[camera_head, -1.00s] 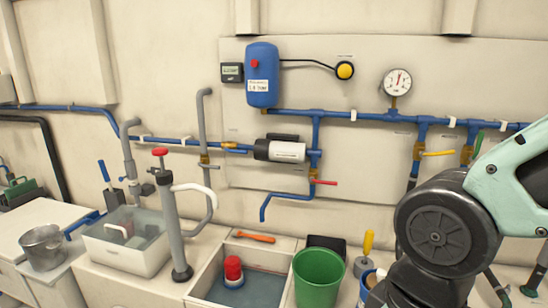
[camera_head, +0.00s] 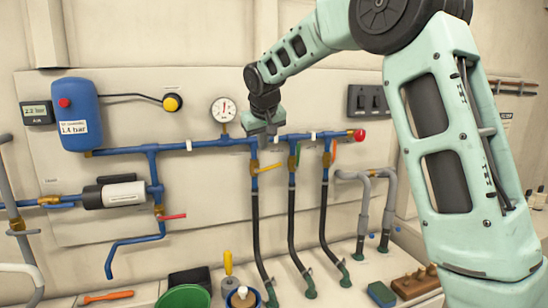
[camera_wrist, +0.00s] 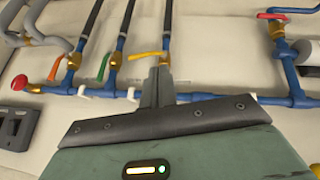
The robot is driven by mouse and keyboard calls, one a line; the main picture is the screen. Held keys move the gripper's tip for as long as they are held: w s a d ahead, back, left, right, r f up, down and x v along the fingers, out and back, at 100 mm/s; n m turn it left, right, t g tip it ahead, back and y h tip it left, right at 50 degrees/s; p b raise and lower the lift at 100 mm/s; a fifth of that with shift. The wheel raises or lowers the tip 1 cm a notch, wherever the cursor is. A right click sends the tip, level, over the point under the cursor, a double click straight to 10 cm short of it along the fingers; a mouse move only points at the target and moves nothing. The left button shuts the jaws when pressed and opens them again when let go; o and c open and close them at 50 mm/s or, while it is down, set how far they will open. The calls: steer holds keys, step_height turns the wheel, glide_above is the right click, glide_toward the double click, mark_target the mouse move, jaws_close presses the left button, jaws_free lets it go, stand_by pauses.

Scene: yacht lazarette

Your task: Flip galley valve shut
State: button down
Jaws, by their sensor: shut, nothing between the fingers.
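Several lever valves hang from a blue manifold pipe (camera_head: 205,143). I cannot read which one is the galley valve. The left drop has a brass valve with a yellow lever (camera_head: 267,168) pointing sideways, across its hose. The green lever (camera_head: 298,155) and the orange lever (camera_head: 333,152) stand about in line with their drops. My gripper (camera_head: 268,133) is shut and empty, at the manifold just above the yellow lever. In the wrist view, picture upside down, its fingertips (camera_wrist: 158,72) are close to the yellow lever (camera_wrist: 145,54); contact is unclear.
A pressure gauge (camera_head: 223,110) sits left of my gripper. A red-lever valve (camera_head: 172,216) is lower left, by a pump (camera_head: 115,194). A switch panel (camera_head: 367,102) is to the right. Black hoses (camera_head: 256,235) run down to the bench.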

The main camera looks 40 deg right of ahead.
steer(key=w+d+r+m+h, duration=0.1)
steer(key=d+r, duration=0.1)
steer(key=d, duration=0.3)
steer(key=p, duration=0.6)
glide_toward(276, 166)
steer(key=x, duration=0.6)
steer(key=shift+w, duration=0.35)
steer(key=shift+f, duration=0.15)
steer(key=shift+s+d+f+y+p, duration=0.1)
steer(key=shift+d+f+y+p, duration=0.2)
steer(key=shift+d+y+p, duration=0.25)
steer(key=shift+f+b, duration=0.5)
steer(key=shift+b, duration=0.2)
steer(key=shift+r, duration=0.15)
